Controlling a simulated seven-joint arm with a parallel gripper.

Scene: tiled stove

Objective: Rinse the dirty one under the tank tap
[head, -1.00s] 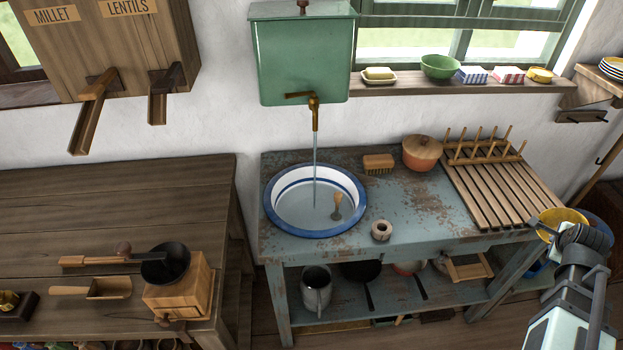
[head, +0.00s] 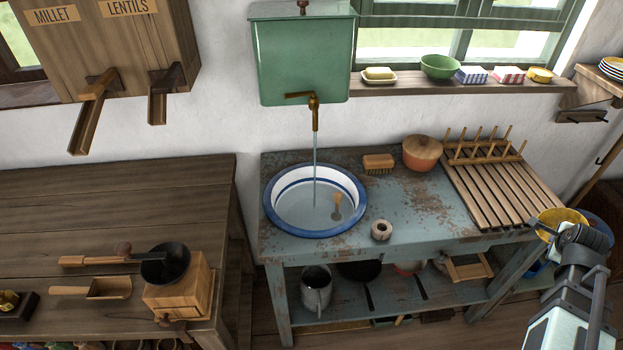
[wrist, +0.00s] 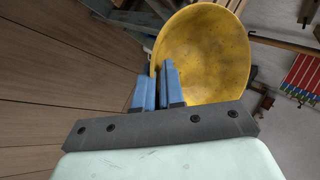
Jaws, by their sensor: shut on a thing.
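A yellow bowl (head: 560,217) with dark specks is at the right, beyond the drying rack. It fills the upper middle of the wrist view (wrist: 205,55). My gripper (wrist: 160,78) is shut on its rim, with blue fingers on either side of the wall. In the head view the fingers are mostly hidden by my wrist. The green tank (head: 300,60) hangs on the wall, and its brass tap (head: 315,112) runs a thin stream of water.
A blue round thing (head: 598,228) shows behind the bowl. The bench front is mostly clear.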

